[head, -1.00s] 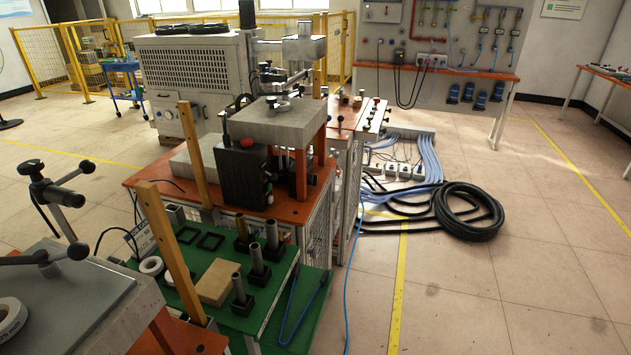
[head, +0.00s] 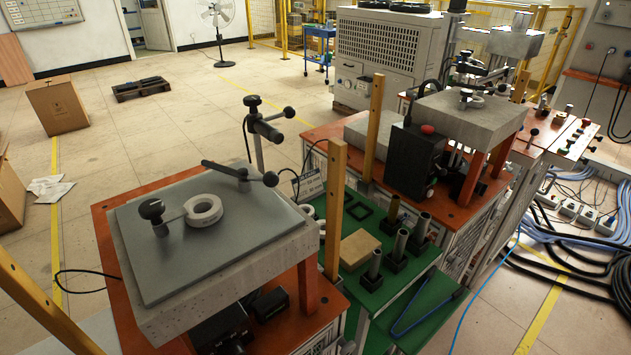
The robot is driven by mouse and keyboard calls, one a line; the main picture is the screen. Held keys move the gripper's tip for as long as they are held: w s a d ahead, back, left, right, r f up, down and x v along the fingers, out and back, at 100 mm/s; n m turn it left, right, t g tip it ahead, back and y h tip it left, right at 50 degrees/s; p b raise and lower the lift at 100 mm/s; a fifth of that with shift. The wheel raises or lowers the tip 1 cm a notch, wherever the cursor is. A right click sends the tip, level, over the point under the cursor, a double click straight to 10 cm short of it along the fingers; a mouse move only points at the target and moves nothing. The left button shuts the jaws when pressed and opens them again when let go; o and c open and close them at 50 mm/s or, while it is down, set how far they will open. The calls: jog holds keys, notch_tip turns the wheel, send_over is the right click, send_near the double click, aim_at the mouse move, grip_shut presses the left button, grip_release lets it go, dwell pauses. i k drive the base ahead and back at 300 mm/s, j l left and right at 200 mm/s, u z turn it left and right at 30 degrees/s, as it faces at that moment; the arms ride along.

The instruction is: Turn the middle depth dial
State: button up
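No part of my gripper shows in the head view. No dial can be clearly singled out as the middle depth dial. A near station (head: 220,285) at the lower left has a grey plate on top, with a black round knob (head: 150,209), a pale ring (head: 203,210) and a black lever handle (head: 240,174). A second station (head: 470,117) at the right has a similar stone top and a black box (head: 412,158) with a red button. Small knobs (head: 562,115) sit on a panel beyond it, too small to tell apart.
A green table (head: 403,314) with several dark cylinders stands between the stations. Yellow posts (head: 335,205) rise beside it. Hoses and cables (head: 580,255) lie on the floor at the right. A cardboard box (head: 57,106) and a pallet (head: 140,88) stand at the left, with open floor around them.

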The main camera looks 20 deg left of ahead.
aim_at(480, 188)
jog(key=i+l+u, duration=0.25)
jog(key=i+l, duration=1.65)
